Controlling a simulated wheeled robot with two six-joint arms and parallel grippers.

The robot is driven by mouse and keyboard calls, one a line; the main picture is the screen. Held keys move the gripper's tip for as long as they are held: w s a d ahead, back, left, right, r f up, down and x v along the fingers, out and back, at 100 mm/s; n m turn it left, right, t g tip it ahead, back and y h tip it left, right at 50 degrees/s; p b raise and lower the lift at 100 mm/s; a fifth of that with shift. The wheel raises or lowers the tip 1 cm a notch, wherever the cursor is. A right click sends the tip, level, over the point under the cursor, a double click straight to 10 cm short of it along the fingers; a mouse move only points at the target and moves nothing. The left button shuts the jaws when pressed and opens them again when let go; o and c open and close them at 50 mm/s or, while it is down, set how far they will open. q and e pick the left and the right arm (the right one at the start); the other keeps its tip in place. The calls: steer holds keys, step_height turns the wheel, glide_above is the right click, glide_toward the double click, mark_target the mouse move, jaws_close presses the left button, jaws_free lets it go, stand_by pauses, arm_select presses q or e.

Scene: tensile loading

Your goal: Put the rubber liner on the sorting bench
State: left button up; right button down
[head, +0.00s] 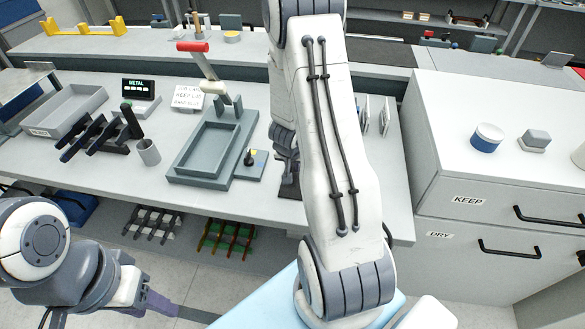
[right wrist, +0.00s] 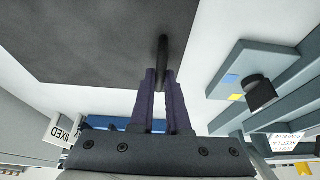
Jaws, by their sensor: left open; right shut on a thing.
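The rubber liner appears to be the flat dark sheet (right wrist: 95,40) in the right wrist view, with a dark upright grip piece (right wrist: 163,52) on it. My right gripper (right wrist: 158,85) is shut on that piece. In the head view, my right gripper (head: 287,150) is largely hidden behind my right arm, and part of a dark sheet (head: 289,189) shows below it near the front edge of the white bench (head: 130,180). I cannot tell whether the sheet touches the bench. My left gripper (head: 180,308) is open at the lower left, away from the bench.
A grey press with a tray (head: 207,150) and red-tipped lever (head: 193,47) stands left of the right gripper. A grey cup (head: 148,152), black rack (head: 92,137) and grey bin (head: 65,112) stand further left. A drawer cabinet (head: 500,205) bounds the right side.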

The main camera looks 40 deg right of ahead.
steer(key=c, duration=0.9)
jaws_free()
steer(key=shift+r, duration=0.1)
